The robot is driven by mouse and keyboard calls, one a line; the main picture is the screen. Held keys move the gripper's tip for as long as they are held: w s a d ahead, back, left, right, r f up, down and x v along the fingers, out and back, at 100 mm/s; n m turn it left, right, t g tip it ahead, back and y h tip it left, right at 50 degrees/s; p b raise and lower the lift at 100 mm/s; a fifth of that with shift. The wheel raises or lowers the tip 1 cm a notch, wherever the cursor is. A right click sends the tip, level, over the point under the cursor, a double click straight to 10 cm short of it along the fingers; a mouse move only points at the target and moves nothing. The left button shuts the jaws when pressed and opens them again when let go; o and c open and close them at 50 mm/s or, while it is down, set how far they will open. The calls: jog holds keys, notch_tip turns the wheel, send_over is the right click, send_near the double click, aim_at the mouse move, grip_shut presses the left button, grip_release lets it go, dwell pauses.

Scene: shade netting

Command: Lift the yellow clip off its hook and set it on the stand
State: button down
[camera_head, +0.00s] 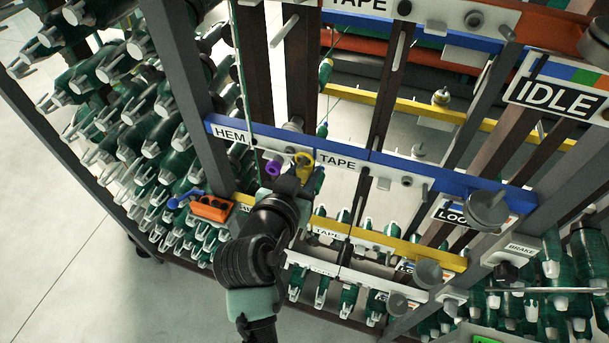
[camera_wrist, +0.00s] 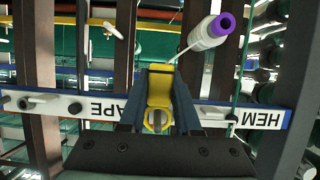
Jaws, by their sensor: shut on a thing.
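The yellow clip (camera_head: 304,162) is at the blue rail between the HEM and TAPE labels in the head view. In the wrist view the yellow clip (camera_wrist: 159,88) sits between the two fingers of my gripper (camera_wrist: 157,104), its ring end toward my palm. My gripper (camera_head: 301,180) is shut on it in front of the rail, partly hidden by my own wrist in the head view. The hook is hidden behind the clip, and I cannot tell whether the clip still touches it. I cannot tell for sure which thing is the stand; an orange block (camera_head: 211,208) sits left of my arm.
A purple-ended spool (camera_head: 273,166) sits close left of the clip; in the wrist view this spool (camera_wrist: 210,33) is at the upper right. The blue rail (camera_head: 345,153) and a yellow rail (camera_head: 395,240) below it cross dark posts. Green bobbins (camera_head: 150,140) crowd the left rack.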

jog(key=s+a+b, duration=0.2)
jog(key=s, duration=0.6)
jog(key=s+a+r+b, duration=0.1)
jog(key=s+a+b, duration=0.2)
jog(key=s, duration=0.6)
jog(key=shift+a, duration=0.25)
jog(key=shift+s, duration=0.1)
jog(key=s+a+p, duration=0.2)
jog(key=s+p, duration=0.1)
jog(key=s, duration=0.4)
jog(key=shift+s+a, duration=0.25)
jog(key=shift+s, duration=0.05)
dwell(0.4)
